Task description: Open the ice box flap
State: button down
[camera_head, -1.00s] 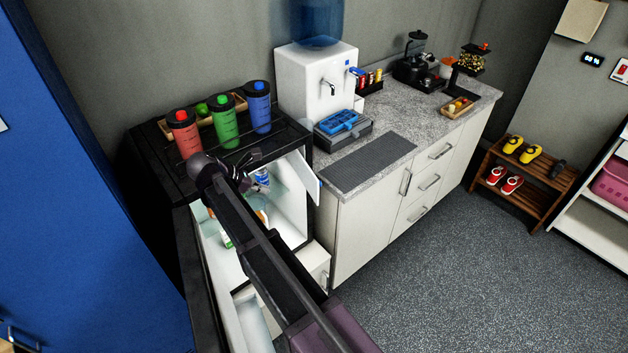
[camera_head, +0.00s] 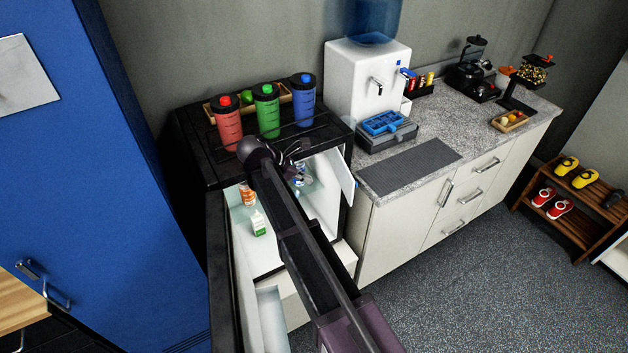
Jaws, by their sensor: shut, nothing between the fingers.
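The small black fridge (camera_head: 188,150) stands open below the bottles. A white panel with a bluish edge, which looks like the ice box flap (camera_head: 341,176), juts out at the right of the fridge's upper opening and appears swung outward. How far it is swung is hard to judge. My gripper (camera_head: 299,150) is shut and empty, at the upper front of the opening, left of the panel and apart from it in the picture. My arm hides much of the interior and whatever lies behind it.
The fridge door (camera_head: 218,270) stands open at the left. Inside are an orange bottle (camera_head: 247,194) and a white-green carton (camera_head: 259,223). Red (camera_head: 228,125), green (camera_head: 267,112) and blue (camera_head: 304,100) bottles stand on top.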

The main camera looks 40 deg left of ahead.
aim_at(348, 191)
jog(key=b+x, duration=0.2)
jog(key=x, duration=0.1)
jog(key=r+b+x, duration=0.1)
jog(key=b+x, duration=0.1)
jog(key=x, duration=0.2)
jog(key=w+d+b+x, duration=0.1)
jog(key=b+x, duration=0.1)
jog(key=x, duration=0.2)
jog(key=shift+w+r, duration=0.15)
jog(key=shift+w, duration=0.1)
jog(key=shift+w+d, duration=0.25)
jog(key=shift+w, duration=0.2)
jog(key=shift+n, duration=0.3)
